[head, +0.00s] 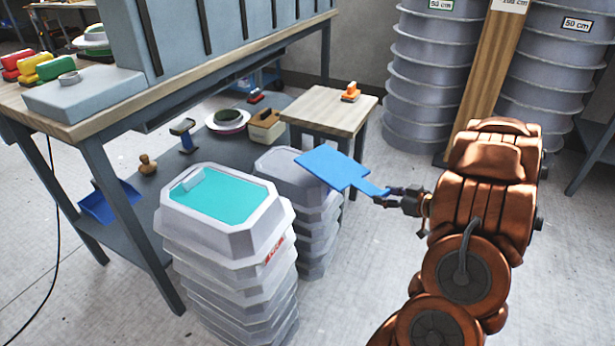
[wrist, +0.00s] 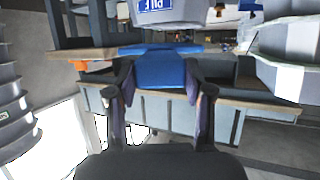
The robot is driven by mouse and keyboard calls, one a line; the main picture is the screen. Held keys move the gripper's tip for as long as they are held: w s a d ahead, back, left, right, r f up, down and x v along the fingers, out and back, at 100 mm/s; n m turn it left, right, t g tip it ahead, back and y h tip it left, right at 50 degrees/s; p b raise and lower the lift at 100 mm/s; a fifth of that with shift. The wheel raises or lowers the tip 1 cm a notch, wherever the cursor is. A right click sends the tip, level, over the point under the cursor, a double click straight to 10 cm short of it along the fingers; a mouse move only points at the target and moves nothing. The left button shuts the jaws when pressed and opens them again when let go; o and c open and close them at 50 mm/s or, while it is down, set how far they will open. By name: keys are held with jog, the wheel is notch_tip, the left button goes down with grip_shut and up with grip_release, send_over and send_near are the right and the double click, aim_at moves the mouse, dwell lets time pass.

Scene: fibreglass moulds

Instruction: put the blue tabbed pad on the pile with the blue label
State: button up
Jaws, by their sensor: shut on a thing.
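The blue tabbed pad (head: 331,167) is held out flat by its narrow tab, and it also shows between my fingers in the wrist view (wrist: 160,68). My gripper (head: 388,197) is shut on that tab, on the right side of the pad. A grey pile of moulds (head: 310,222) stands under and behind the pad, which hides part of its top; the gap between them is hard to judge. In the wrist view, which looks upside down, a blue label (wrist: 157,5) is on a pale pile (wrist: 190,14) at the top edge.
A nearer pile (head: 240,270) has a teal top, a small block on it and a red label. A wooden stool (head: 325,108) with an orange-handled tool stands behind. A workbench (head: 110,97) is at left, tall ringed stacks (head: 425,75) at the back right.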

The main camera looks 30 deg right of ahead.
aim_at(338, 180)
jog(key=w+a+b, duration=0.1)
jog(key=w+a, duration=0.1)
jog(key=w, duration=0.2)
jog(key=w+a+f+b, duration=0.1)
jog(key=w+a, duration=0.1)
jog(key=w, duration=0.3)
jog(key=w+a+b, duration=0.2)
jog(key=w, duration=0.3)
jog(key=shift+a+f, duration=0.2)
jog(key=shift+a, duration=0.05)
jog(key=shift+w+f+b, duration=0.1)
jog(key=shift+f+b, duration=0.85)
jog(key=shift+f, duration=0.85)
jog(key=o, duration=1)
